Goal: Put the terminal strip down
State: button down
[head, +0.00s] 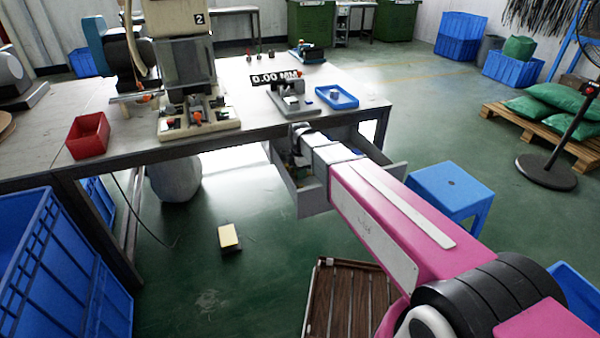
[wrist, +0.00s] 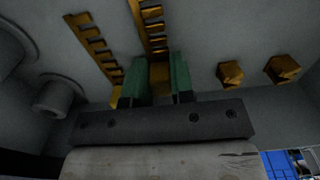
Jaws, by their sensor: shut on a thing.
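My gripper (wrist: 158,80) has two green fingers and is shut on a brass, notched terminal strip (wrist: 152,28), which extends away from between the fingers in the wrist view. A second notched brass strip (wrist: 95,46) lies to its left in the open grey drawer. Whether the held strip touches the drawer floor I cannot tell. In the head view my arm reaches into the drawer (head: 312,201) under the table; the fingers and strips are hidden there.
Two brass hex pieces (wrist: 230,73) lie right of the fingers, and grey round parts (wrist: 56,97) lie left. The drawer walls are close around my gripper. The table (head: 345,92) overhangs the drawer. A blue stool (head: 452,187) stands to the right of the drawer.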

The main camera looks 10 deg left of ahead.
jog(key=shift+f, duration=0.1)
jog(key=c, duration=1)
grip_release()
notch_tip(320, 180, up, 12)
jog(key=shift+r, duration=0.15)
